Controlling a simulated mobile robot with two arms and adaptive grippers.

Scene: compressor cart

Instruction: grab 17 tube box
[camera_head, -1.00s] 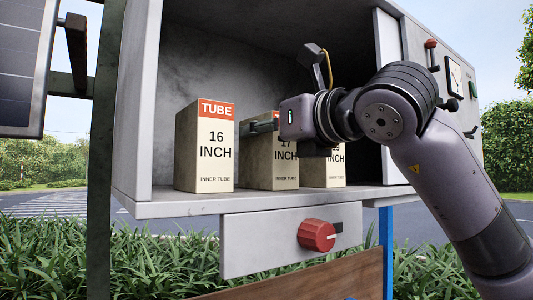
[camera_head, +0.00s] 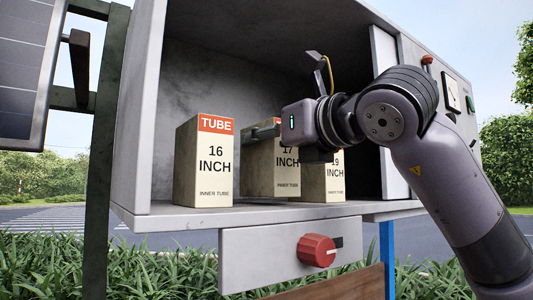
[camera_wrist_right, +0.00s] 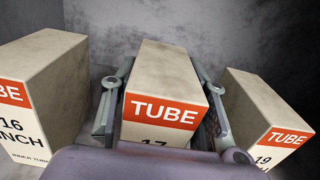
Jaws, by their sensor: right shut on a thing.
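The 17 inch tube box (camera_head: 258,172) is a tan carton with a red TUBE top band, standing upright in the grey cabinet. In the head view my right gripper (camera_head: 268,131) is shut around its upper part and covers most of the band. In the right wrist view a finger lies on each side of the 17 inch box (camera_wrist_right: 166,70). Its bottom edge appears slightly above the shelf. My left gripper is not in view.
The 16 inch box (camera_head: 203,165) stands to the left and the 19 inch box (camera_head: 322,185) to the right, both close by. The cabinet shelf (camera_head: 160,218) has a red knob (camera_head: 316,250) below it. The cabinet roof and side walls enclose the boxes.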

